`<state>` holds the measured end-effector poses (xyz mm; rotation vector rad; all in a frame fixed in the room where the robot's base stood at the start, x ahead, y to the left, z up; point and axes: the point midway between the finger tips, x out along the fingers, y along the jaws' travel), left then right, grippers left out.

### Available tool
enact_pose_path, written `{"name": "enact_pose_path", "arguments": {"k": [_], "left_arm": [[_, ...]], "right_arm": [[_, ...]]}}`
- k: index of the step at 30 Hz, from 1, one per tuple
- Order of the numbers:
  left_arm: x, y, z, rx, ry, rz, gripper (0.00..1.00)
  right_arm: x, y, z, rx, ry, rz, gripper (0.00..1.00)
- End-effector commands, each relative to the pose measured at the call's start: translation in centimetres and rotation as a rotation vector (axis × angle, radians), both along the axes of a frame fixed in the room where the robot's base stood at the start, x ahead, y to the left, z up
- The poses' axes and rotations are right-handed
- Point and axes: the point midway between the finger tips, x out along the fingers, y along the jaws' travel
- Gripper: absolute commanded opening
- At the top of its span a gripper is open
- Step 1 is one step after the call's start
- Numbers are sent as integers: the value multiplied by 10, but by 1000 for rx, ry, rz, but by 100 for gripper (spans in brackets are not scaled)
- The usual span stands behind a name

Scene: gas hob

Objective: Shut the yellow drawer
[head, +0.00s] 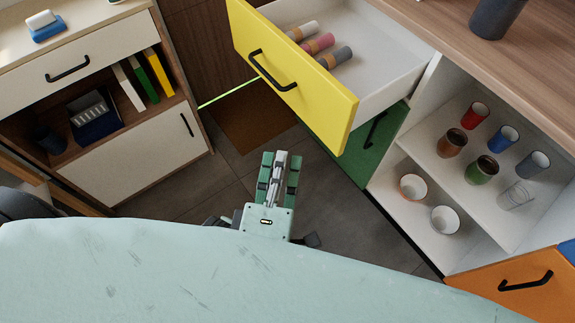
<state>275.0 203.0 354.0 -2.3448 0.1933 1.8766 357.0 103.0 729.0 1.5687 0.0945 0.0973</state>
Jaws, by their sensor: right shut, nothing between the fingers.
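The yellow drawer (300,85) is pulled open at the top centre of the head view. Its black bar handle (272,71) is on the yellow front. Its white inside holds several rolled items in pink, grey and white with tan bands. My right gripper (280,156) is below the drawer front in the picture, its fingers pointing up toward it. It is shut and empty, and in the picture it is apart from the yellow front. My left gripper is not in view.
A green drawer front (358,148) is below the yellow one. Open shelves with several cups (453,143) and an orange drawer (525,285) are at the right. A cream cabinet (130,160) with books stands at the left. Dark floor (335,205) is clear between them.

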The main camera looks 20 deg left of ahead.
Motion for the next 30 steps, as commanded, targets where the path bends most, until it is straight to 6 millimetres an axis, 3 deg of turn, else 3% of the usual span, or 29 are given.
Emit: {"name": "enact_pose_path", "arguments": {"k": [10,12,19,30], "left_arm": [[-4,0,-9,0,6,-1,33],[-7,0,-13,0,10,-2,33],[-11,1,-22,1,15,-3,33],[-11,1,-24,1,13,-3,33]], "right_arm": [[75,9,1,0,-1,-1,0],[83,-1,0,-3,0,-1,0],[100,-14,-1,-3,1,1,0],[102,-16,-1,-1,2,1,0]]}}
